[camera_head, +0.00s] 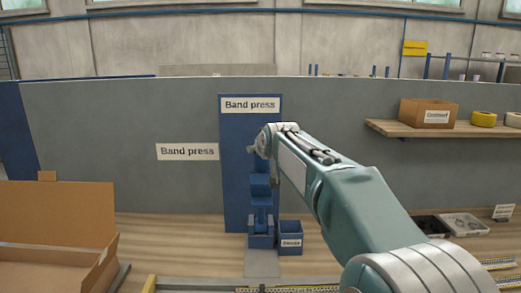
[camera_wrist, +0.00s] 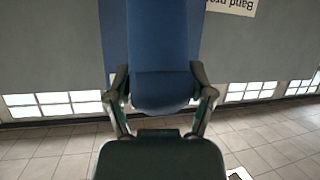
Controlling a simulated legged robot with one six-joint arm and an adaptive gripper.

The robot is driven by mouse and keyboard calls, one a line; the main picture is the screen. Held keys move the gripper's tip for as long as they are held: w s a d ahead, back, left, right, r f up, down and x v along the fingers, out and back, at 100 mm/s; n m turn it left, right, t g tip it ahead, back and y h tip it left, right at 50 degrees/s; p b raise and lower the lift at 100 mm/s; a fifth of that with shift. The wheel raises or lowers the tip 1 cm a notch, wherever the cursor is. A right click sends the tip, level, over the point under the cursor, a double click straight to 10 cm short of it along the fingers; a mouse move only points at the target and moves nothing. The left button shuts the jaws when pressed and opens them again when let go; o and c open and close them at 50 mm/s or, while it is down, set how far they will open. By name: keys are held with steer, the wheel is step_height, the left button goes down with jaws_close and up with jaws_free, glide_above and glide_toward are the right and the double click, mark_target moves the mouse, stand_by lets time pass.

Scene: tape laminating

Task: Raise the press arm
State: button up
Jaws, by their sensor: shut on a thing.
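The blue band press (camera_head: 261,215) stands on the bench in front of a blue backboard, with stepped blue parts rising from its base. My gripper (camera_head: 262,150) is at the top of the press, in front of the backboard; its fingers are small and partly hidden by my wrist here. In the wrist view, a blue rounded part, apparently the press arm (camera_wrist: 162,50), fills the space between the two fingers of my gripper (camera_wrist: 160,82). The fingers are shut on it, one at each side. The grasped part is hard to make out in the head view.
A small blue labelled bin (camera_head: 290,238) stands right of the press. An open cardboard box (camera_head: 55,212) is at the left. A shelf (camera_head: 400,130) at the right carries a carton and yellow tape rolls. A tray of small parts (camera_head: 465,224) lies below it.

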steer(key=o, duration=1.3)
steer(key=v, duration=1.1)
steer(key=shift+s, duration=0.4)
steer(key=s+d+f+m+g, duration=0.1)
steer(key=s+d+f+g, duration=0.1)
steer(key=s+f, duration=0.6)
steer(key=s+d+f+m+g+h, duration=0.1)
steer(key=s+d+f+g, duration=0.2)
steer(key=s+f, duration=0.4)
steer(key=s+d+f+m+g+h, duration=0.1)
steer(key=s+d+f, duration=0.4)
steer(key=s, duration=1.3)
step_height(320, 180, down, 4)
steer(key=shift+r+g, duration=0.2)
steer(key=shift+g, duration=0.6)
